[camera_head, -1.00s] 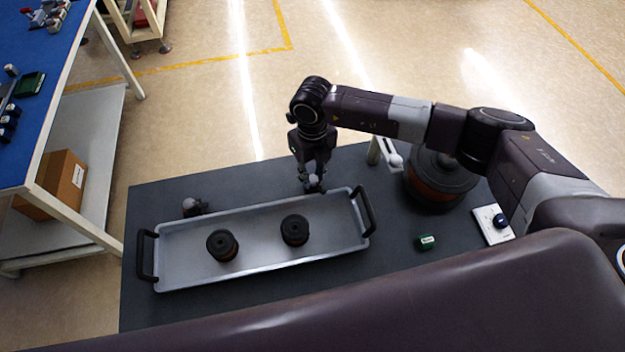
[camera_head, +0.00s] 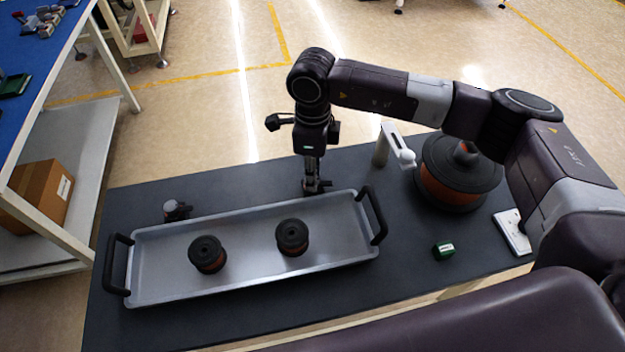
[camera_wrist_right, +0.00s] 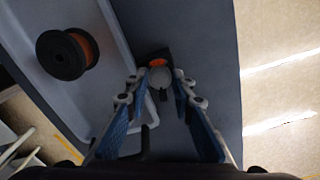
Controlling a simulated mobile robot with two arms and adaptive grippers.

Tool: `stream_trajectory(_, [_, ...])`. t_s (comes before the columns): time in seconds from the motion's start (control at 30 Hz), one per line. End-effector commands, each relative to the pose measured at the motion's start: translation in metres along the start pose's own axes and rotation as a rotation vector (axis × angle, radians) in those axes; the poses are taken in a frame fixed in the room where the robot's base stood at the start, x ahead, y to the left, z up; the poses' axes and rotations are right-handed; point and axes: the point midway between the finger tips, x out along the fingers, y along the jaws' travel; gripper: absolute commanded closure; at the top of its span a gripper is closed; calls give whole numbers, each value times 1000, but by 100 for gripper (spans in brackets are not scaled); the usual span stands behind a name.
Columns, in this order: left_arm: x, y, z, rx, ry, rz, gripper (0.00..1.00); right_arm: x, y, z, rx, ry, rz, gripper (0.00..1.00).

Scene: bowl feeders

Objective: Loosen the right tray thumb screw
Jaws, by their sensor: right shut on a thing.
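The grey metal tray (camera_head: 240,278) with black end handles lies on the dark table. The right tray thumb screw (camera_wrist_right: 162,76), a grey round knob on a dark and orange clamp, sits at the tray's far edge. My right gripper (camera_head: 314,182) points down over it and is shut on its knob; the fingers (camera_wrist_right: 160,90) stand on both sides of it in the wrist view. In the head view the fingers mostly hide the knob. A similar left thumb screw (camera_head: 175,210) stands at the far left edge. My left gripper is not in view.
Two black and orange spools (camera_head: 207,254) stand in the tray. To the right are a round feeder bowl (camera_head: 455,185), a white post with an arm (camera_head: 393,145), a small green block (camera_head: 444,251) and a white switch plate (camera_head: 512,232).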

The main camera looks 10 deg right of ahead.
Motion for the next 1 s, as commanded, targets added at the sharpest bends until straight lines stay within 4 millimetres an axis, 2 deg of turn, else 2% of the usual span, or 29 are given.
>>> stream_trajectory(0.03, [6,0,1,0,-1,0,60,2,-1,0,-19,-2,-4,100])
stream_trajectory(0.2, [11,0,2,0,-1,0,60,0,-1,0,-66,-1,-3,100])
stream_trajectory(0.73, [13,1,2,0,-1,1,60,-2,-1,0,-88,-2,-3,100])
stream_trajectory(0.77, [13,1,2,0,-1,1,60,-2,-1,0,-88,-2,-3,75])
stream_trajectory(0.9, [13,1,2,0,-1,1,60,-1,-1,0,-88,-1,-2,60])
stream_trajectory(1.0, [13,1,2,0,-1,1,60,-1,-1,0,-88,-1,-1,60])
